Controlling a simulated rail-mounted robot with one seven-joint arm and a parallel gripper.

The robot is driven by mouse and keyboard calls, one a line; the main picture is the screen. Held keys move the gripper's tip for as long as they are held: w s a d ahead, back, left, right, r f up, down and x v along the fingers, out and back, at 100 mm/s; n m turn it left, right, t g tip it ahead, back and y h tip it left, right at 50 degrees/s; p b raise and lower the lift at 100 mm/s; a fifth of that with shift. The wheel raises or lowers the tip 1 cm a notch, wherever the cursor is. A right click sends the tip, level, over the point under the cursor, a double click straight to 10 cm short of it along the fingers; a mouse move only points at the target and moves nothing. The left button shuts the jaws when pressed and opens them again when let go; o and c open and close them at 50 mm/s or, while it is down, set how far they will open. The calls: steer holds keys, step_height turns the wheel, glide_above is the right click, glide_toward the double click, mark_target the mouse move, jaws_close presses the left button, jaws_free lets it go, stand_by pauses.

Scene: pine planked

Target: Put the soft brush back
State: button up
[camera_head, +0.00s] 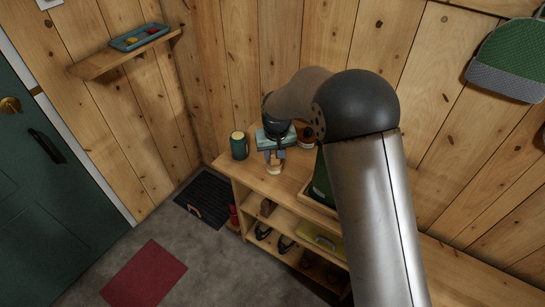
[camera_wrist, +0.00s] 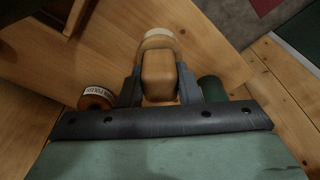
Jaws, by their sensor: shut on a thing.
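The soft brush (camera_wrist: 158,75) has a rounded wooden body with a paler round part at its far end. In the wrist view it sits between the two fingers of my gripper (camera_wrist: 160,88), which is shut on it. In the head view my gripper (camera_head: 274,156) is over the left part of the wooden bench top, with the pale end of the brush (camera_head: 273,170) showing below the fingers. I cannot tell whether the brush touches the bench top.
A green can (camera_head: 239,146) stands left of my gripper, and a brown round tin (camera_head: 306,139) to its right. A wood-edged tray (camera_head: 318,204) lies partly behind my arm. Shelves below hold shoes (camera_head: 285,243), a brown block (camera_head: 267,208) and a yellow item (camera_head: 320,236).

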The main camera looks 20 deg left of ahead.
mark_target(273, 159)
steer(key=w+f, duration=0.1)
steer(key=w+a+f, duration=0.1)
steer(key=shift+a+f+p, duration=0.1)
steer(key=shift+f+p, duration=0.2)
steer(key=shift+f, duration=1.55)
steer(key=shift+f, duration=0.2)
steer(key=o, duration=0.9)
steer(key=shift+o, duration=0.2)
steer(key=shift+r, duration=0.15)
steer(key=shift+r+p, duration=0.25)
steer(key=shift+p, duration=0.05)
steer(key=r, duration=0.3)
steer(key=s+r+b, duration=0.1)
steer(key=r, duration=0.3)
steer(key=d+r+b, duration=0.1)
steer(key=r, duration=0.3)
steer(key=shift+s+r, duration=0.25)
steer(key=shift+s, duration=0.15)
